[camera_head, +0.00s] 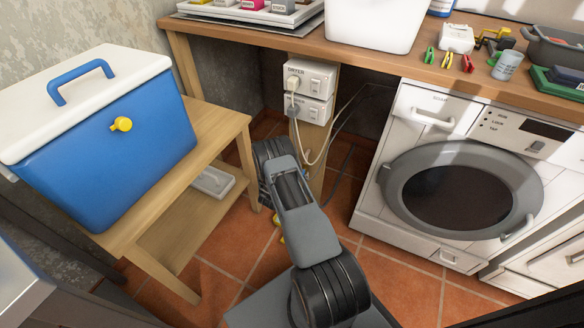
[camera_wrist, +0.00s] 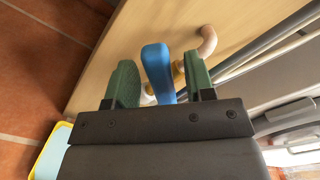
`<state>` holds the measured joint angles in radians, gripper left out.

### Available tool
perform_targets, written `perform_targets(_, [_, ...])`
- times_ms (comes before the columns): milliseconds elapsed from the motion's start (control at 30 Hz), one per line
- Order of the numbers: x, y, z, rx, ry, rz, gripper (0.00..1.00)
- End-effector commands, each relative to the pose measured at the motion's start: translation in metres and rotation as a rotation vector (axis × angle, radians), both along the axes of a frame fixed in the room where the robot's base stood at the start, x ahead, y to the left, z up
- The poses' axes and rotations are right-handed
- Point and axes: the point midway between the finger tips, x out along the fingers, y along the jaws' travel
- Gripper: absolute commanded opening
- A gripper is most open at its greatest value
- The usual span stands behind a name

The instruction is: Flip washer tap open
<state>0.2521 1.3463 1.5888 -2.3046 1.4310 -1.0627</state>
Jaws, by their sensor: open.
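The tap's blue lever (camera_wrist: 156,66) shows in the wrist view, in front of a light wooden panel. A beige curved pipe piece (camera_wrist: 207,42) is at its upper right. My gripper (camera_wrist: 160,62) is open, with one green finger on each side of the lever. There is a visible gap on the left; the right finger is also apart from it. In the head view my arm reaches toward the wooden post below the sockets, and the tap and my fingers are hidden there. The white washer (camera_head: 400,112) with its round grey door stands at the right.
The wooden post (camera_head: 318,140) carries two socket boxes (camera_head: 310,78) with hanging cables. A wooden bench (camera_head: 226,125) with a blue cooler (camera_head: 120,150) stands left. The worktop (camera_head: 395,68) overhangs behind. Tiled floor (camera_head: 400,290) is clear in front of the washer.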

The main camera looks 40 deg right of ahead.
Motion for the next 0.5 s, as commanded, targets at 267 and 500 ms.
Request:
perform_targets(267, [0.0033, -0.0060, 0.0007, -0.001, -0.001, 0.000, 0.49])
perform_targets(500, [0.0031, -0.0058, 0.0006, 0.000, 0.000, 0.000, 0.41])
